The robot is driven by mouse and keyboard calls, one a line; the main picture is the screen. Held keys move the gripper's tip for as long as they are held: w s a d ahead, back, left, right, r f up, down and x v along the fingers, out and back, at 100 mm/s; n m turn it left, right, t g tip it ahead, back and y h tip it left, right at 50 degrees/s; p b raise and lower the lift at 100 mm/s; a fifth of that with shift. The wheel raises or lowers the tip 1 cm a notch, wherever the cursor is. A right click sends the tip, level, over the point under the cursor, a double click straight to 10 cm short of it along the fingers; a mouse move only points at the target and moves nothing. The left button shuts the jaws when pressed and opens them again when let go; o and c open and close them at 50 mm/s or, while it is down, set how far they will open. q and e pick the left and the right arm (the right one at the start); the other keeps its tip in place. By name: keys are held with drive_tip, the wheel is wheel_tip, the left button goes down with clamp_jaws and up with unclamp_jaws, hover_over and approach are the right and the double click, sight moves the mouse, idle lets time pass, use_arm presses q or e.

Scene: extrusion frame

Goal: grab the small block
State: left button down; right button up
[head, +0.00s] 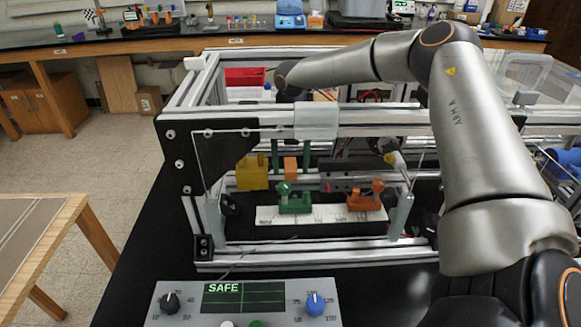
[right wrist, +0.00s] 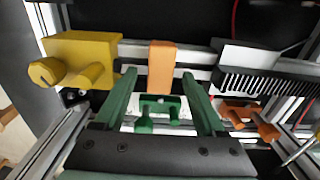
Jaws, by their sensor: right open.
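The small orange block (right wrist: 161,66) stands upright in the right wrist view, against a metal rail. It also shows in the head view (head: 291,166) inside the extrusion frame. My right gripper (right wrist: 160,74) is open, with one green finger on each side of the block and a gap to it on both sides. In the head view the green fingers of my right gripper (head: 291,160) hang down into the frame around the block. I cannot tell whether the tips reach the block's depth. My left gripper is out of view.
A yellow part (right wrist: 82,60) is left of the block and a black finned part (right wrist: 265,75) right of it. A green clamp-like piece (head: 294,200) and an orange one (head: 367,197) sit on a white scale strip (head: 330,214). The frame's top beam (head: 390,122) crosses in front.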

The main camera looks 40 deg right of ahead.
drive_tip(key=shift+f, duration=0.3)
clamp_jaws()
idle(0.4)
